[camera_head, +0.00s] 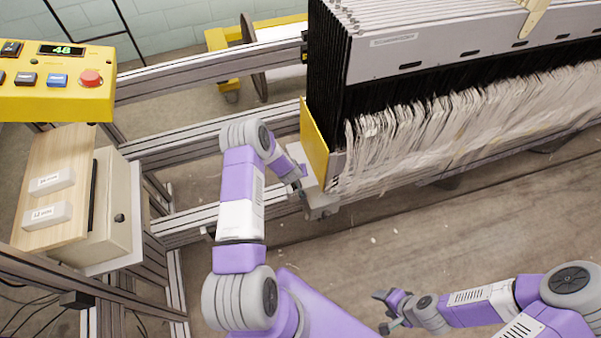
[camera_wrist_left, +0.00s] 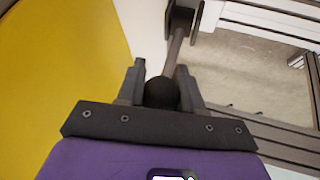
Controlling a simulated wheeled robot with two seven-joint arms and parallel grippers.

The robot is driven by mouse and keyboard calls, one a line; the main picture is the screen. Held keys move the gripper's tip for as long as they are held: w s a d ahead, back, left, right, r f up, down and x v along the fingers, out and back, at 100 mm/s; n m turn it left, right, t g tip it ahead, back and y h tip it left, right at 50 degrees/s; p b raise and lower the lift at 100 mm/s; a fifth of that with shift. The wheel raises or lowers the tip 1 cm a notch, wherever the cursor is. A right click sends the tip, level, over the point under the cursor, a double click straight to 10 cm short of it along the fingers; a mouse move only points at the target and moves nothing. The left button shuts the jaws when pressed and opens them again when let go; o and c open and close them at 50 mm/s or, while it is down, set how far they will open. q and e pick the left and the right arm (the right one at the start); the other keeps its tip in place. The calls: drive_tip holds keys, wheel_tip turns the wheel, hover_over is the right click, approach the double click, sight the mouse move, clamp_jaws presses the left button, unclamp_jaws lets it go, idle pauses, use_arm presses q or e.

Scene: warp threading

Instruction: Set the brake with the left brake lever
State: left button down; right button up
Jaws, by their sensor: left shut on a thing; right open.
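The brake lever shows in the left wrist view as a metal rod (camera_wrist_left: 175,48) with a round black knob (camera_wrist_left: 161,93) at its near end. The rod runs up to a dark bracket (camera_wrist_left: 181,20). My left gripper (camera_wrist_left: 161,88) is shut on the knob, with one finger on each side of it. In the head view my left gripper (camera_head: 300,186) is beside the yellow end plate of the machine, low down, and the lever is too small or hidden to make out. My right gripper (camera_head: 384,310) is open and empty above the floor at the lower right.
The yellow end plate (camera_head: 314,143) stands close beside my left gripper. White threads (camera_head: 450,120) hang along the machine. A control box (camera_head: 55,95) with a red button and a wooden-topped cabinet (camera_head: 75,185) stand at left. Bare floor (camera_head: 480,225) lies in front of the machine.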

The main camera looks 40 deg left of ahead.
use_arm(q)
drive_tip(key=shift+w+a+r, duration=0.1)
drive_tip(key=shift+a+r, duration=0.05)
drive_tip(key=shift+a, duration=0.05)
drive_tip(key=c, duration=0.8)
unclamp_jaws()
drive_tip(key=shift+o, duration=0.2)
drive_tip(key=shift+d, duration=0.1)
drive_tip(key=p+v, duration=0.1)
drive_tip(key=v, duration=0.6)
drive_tip(key=shift+d+r, duration=0.15)
drive_tip(key=s+d+f+m+g+h, duration=0.1)
drive_tip(key=s+d+m+h, duration=0.15)
drive_tip(key=d, duration=0.55)
drive_tip(key=s+d+m+h, duration=0.1)
drive_tip(key=s+d, duration=0.3)
drive_tip(key=d, duration=0.3)
drive_tip(key=s+d+r+m+g+h, duration=0.2)
drive_tip(key=s+d+m+g+h, duration=0.1)
drive_tip(key=s+d, duration=1.1)
drive_tip(key=shift+s+g, duration=0.45)
drive_tip(key=shift+g, duration=0.25)
